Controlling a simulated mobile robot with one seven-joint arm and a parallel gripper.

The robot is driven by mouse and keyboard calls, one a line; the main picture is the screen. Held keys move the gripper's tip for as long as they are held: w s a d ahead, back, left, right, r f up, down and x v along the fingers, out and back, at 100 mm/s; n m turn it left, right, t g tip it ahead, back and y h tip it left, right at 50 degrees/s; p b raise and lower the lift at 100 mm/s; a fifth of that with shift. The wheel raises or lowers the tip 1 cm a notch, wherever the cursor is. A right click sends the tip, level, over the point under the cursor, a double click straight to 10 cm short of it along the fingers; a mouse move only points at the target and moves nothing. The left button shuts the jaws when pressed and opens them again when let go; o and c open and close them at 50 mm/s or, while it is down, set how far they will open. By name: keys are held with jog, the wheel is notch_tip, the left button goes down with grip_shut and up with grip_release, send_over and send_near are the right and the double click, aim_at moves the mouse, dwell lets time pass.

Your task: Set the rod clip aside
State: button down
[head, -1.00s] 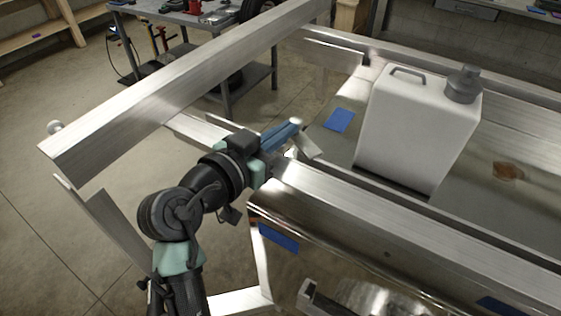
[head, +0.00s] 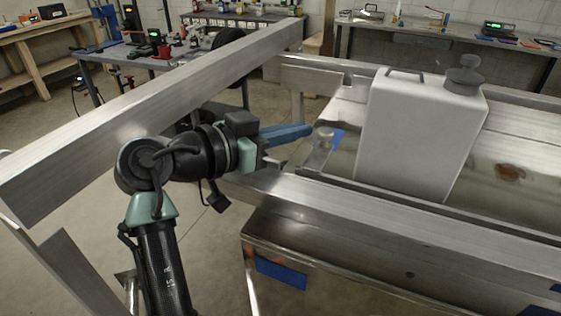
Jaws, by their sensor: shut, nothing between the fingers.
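My gripper (head: 306,129) reaches in from the left in the head view, above the near side rail of the aluminium trailer. Its blue fingers are together and point right, with nothing seen between them. A small grey metal piece with a rounded top (head: 322,140) stands just beyond the fingertips. It may be the rod clip, but I cannot be sure. I cannot tell whether the fingertips touch it.
A white jug (head: 415,135) with a grey cap stands in the trailer, right of my gripper. The long aluminium rail (head: 130,115) runs behind my arm. Blue tape (head: 281,272) marks the near metal side. Workbenches (head: 440,40) stand at the back.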

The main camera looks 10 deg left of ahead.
jog(key=shift+w+d+b, duration=0.25)
jog(key=shift+d+b, duration=0.05)
jog(key=shift+d, duration=0.1)
dwell(0.6)
jog(key=b+v, duration=0.1)
jog(key=v, duration=1.2)
